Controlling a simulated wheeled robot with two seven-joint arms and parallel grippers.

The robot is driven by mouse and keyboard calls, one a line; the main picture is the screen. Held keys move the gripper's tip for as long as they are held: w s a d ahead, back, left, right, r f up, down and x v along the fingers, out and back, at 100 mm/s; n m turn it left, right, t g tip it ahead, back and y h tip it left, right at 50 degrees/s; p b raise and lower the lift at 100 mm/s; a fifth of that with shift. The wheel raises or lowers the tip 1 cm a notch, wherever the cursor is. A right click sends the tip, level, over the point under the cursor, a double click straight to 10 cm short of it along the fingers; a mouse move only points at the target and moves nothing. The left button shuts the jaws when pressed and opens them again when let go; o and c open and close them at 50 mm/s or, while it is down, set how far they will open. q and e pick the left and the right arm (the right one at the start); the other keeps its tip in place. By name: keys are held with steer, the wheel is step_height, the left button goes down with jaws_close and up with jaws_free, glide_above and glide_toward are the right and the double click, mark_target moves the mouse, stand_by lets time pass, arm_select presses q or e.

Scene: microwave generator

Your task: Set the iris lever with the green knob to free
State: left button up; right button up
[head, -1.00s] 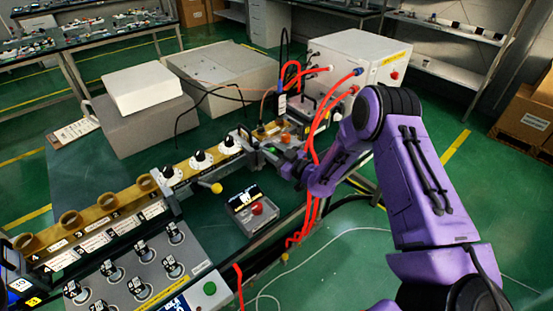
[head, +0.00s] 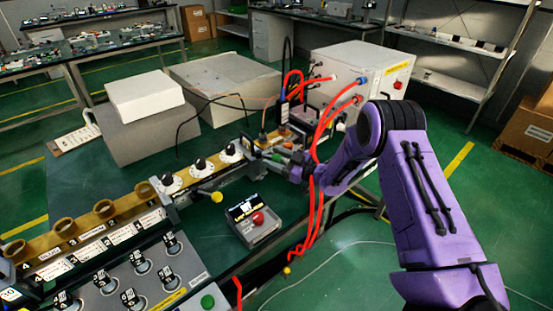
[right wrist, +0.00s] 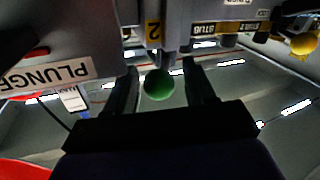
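The green knob (right wrist: 159,84) shows in the right wrist view as a ball on the end of a lever, beside a yellow tag with a 2. My right gripper (right wrist: 161,88) is open, with one finger on each side of the knob. I see gaps between the fingers and the knob, so it does not look gripped. In the head view my right gripper (head: 283,164) is at the far right end of the waveguide line, and it largely hides the knob there. The iris lever's exact setting cannot be read. My left gripper is not in view.
A yellow knob (head: 217,197) sticks out from the line to the left, and also shows in the right wrist view (right wrist: 303,44). A small box with a red button (head: 256,218) stands in front. Red hoses (head: 318,135) hang close to my right forearm. A white generator box (head: 350,80) stands behind.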

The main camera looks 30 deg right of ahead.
steer(key=b+v, duration=0.2)
steer(key=v, duration=0.8)
steer(key=shift+s, duration=0.2)
